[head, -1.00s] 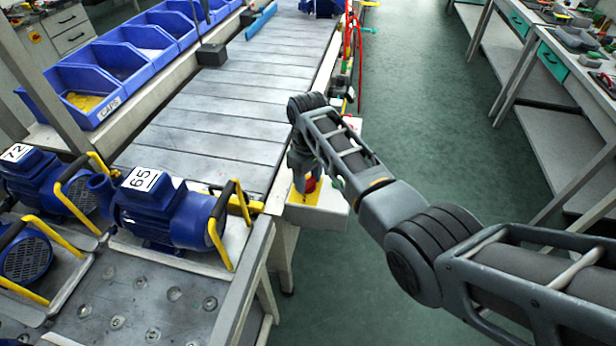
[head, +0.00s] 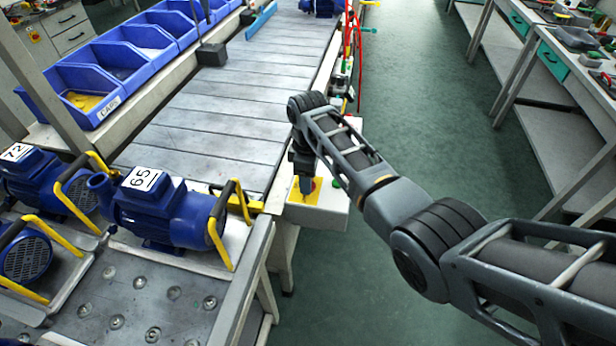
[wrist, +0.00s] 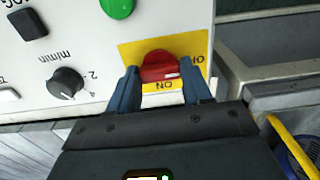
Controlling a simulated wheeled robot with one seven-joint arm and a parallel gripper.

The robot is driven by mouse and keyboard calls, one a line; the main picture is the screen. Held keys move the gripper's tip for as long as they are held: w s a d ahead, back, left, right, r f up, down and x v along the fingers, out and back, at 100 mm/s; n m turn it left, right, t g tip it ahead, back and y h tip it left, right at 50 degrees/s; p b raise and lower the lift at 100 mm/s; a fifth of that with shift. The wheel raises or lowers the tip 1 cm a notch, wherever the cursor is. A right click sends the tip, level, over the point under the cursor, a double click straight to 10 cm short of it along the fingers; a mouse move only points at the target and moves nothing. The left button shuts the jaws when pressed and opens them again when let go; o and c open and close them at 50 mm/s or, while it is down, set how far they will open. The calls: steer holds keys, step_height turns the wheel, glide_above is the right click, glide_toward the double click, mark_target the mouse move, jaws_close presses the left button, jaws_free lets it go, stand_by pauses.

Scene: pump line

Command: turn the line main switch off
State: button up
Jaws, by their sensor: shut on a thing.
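The line main switch (wrist: 158,66) is a red rotary knob on a yellow plate (wrist: 130,52), on the grey control box at the line's edge. In the wrist view the fingers of my gripper (wrist: 163,80) stand on either side of the knob, shut on it. A white mark on the knob lies toward the right, near a partly hidden label. An upside-down "ON" shows below the knob. In the head view my gripper (head: 306,187) comes down from above and hides much of the knob; a little red (head: 316,184) shows.
A green button (wrist: 117,7), a black speed knob (wrist: 67,82) and a black display or switch (wrist: 28,23) sit on the same panel. Blue pump 65 (head: 165,215) stands left of the box. Open green floor (head: 430,130) lies to the right.

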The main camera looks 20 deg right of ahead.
stand_by(0.4)
steer(key=o, duration=1.1)
steer(key=shift+c, duration=0.2)
steer(key=shift+r+b, duration=0.4)
steer(key=shift+r, duration=3.5)
